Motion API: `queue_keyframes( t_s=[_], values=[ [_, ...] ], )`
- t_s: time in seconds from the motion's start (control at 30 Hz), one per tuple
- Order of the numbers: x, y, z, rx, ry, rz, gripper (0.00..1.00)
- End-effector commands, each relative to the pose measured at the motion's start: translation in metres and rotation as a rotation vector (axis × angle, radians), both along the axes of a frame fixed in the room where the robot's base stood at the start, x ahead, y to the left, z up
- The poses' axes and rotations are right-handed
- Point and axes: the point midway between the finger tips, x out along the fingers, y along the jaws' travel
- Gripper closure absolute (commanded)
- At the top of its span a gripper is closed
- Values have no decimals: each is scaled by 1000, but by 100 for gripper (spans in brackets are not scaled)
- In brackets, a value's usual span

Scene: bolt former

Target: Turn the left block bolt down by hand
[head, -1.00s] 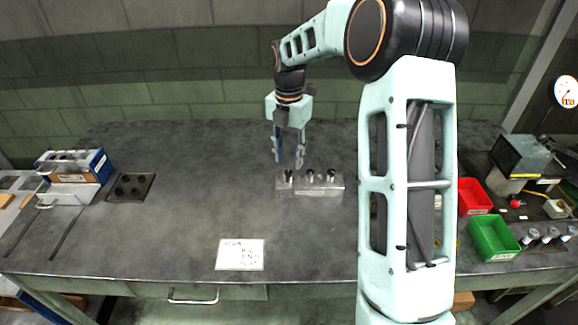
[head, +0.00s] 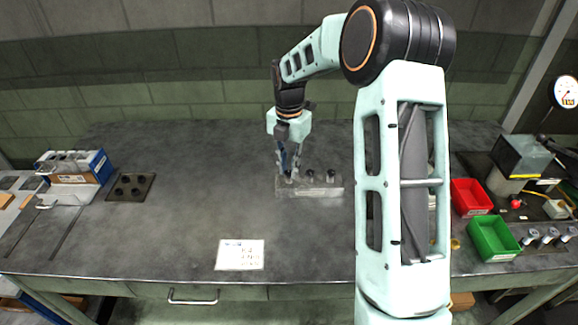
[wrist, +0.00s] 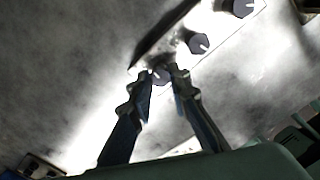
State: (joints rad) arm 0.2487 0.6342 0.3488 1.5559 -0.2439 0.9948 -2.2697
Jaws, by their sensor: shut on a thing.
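The metal block (head: 318,192) lies on the bench in the middle of the head view, with a row of three dark-headed bolts. My gripper (head: 290,175) is down at the block's left end, over the left bolt. In the wrist view, my gripper (wrist: 160,72) has its two fingertips on either side of the left bolt's dark hex head (wrist: 161,77), shut on it. The middle bolt (wrist: 198,44) and the right bolt (wrist: 242,8) stand clear of the fingers. The left bolt's shank is hidden in the wrist view.
A paper sheet (head: 240,254) lies in front of the block. A dark plate with holes (head: 130,187) and a blue-white box (head: 75,167) are at the left. A red bin (head: 470,197) and a green bin (head: 494,238) stand at the right.

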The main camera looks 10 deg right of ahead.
Motion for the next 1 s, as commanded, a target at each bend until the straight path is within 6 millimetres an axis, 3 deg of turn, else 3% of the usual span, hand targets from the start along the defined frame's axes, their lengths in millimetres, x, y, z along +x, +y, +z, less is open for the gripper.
queue_keyframes(
  t_s=[0.47,1.0],
  values=[
    [0,0,1,0,0,-119,100],
    [0,0,1,1,-2,-603,100]
  ],
)
